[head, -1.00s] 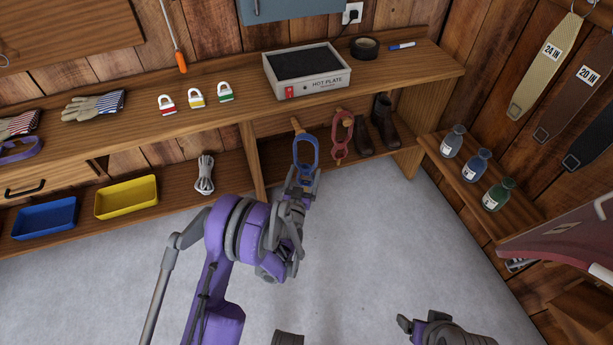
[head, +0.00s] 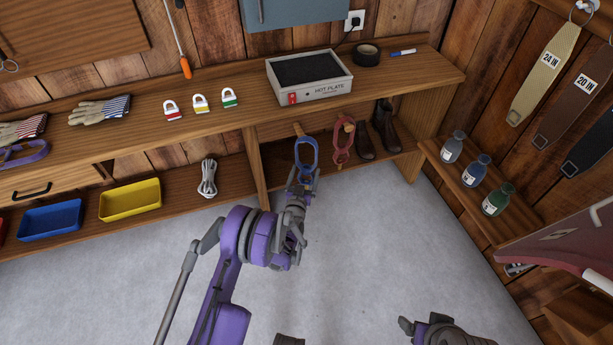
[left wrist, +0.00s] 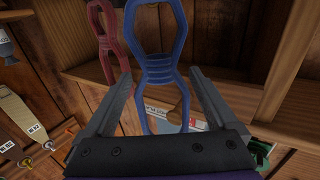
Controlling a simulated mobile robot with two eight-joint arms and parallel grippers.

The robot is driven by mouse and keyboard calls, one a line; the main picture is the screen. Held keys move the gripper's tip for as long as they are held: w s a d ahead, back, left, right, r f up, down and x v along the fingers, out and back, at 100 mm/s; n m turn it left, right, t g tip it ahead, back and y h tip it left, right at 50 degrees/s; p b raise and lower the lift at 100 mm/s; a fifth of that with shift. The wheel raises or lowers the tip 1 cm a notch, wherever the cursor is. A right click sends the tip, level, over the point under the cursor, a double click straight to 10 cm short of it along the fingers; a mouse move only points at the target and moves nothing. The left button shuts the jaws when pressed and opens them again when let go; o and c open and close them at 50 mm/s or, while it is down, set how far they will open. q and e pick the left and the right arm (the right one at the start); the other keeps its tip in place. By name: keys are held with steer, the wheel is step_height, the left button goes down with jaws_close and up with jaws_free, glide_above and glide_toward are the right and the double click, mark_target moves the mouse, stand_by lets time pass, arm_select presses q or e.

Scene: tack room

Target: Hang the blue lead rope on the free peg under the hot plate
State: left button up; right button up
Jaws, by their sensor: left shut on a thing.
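The blue lead rope (head: 306,152) is a looped bundle, upright below the hot plate. My left gripper (head: 303,184) is shut on its lower part; in the left wrist view the rope (left wrist: 158,72) stands between the fingers. The bare wooden peg (head: 298,129) sticks out under the shelf, right by the rope's upper loop. I cannot tell whether the loop is around it or in front of it. The hot plate (head: 310,88) is a grey box with a dark top, on the bench above. My right gripper (head: 405,326) is at the bottom edge, its jaws unclear.
A red lead rope (head: 342,146) hangs on the peg just to the right. Brown boots (head: 385,128) stand beside it on the lower shelf. A wooden upright (head: 254,168) is close on the left. Bottles (head: 471,171) line a side shelf at right. The grey floor is open.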

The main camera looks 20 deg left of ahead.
arm_select(q)
steer(key=shift+w+a+f+p, duration=0.1)
steer(key=shift+w+a+p, duration=0.1)
steer(key=shift+w+a, duration=0.3)
steer(key=shift+w+a+p, duration=0.15)
steer(key=shift+w+a, duration=0.1)
steer(key=shift+w, duration=0.3)
steer(key=shift+w+a+f, duration=0.1)
steer(key=shift+w+a, duration=0.3)
steer(key=shift+w, duration=0.25)
steer(key=shift+w+a+f, duration=0.1)
steer(key=shift+w+a, duration=0.3)
steer(key=shift+w, duration=0.2)
steer(key=shift+w+a+f+b, duration=0.25)
steer(key=shift+w+f+b, duration=0.05)
steer(key=shift+w+a+b, duration=0.1)
steer(key=shift+w+b, duration=0.05)
steer(key=shift+b, duration=0.2)
steer(key=shift+f, duration=0.1)
steer(key=o, duration=1.4)
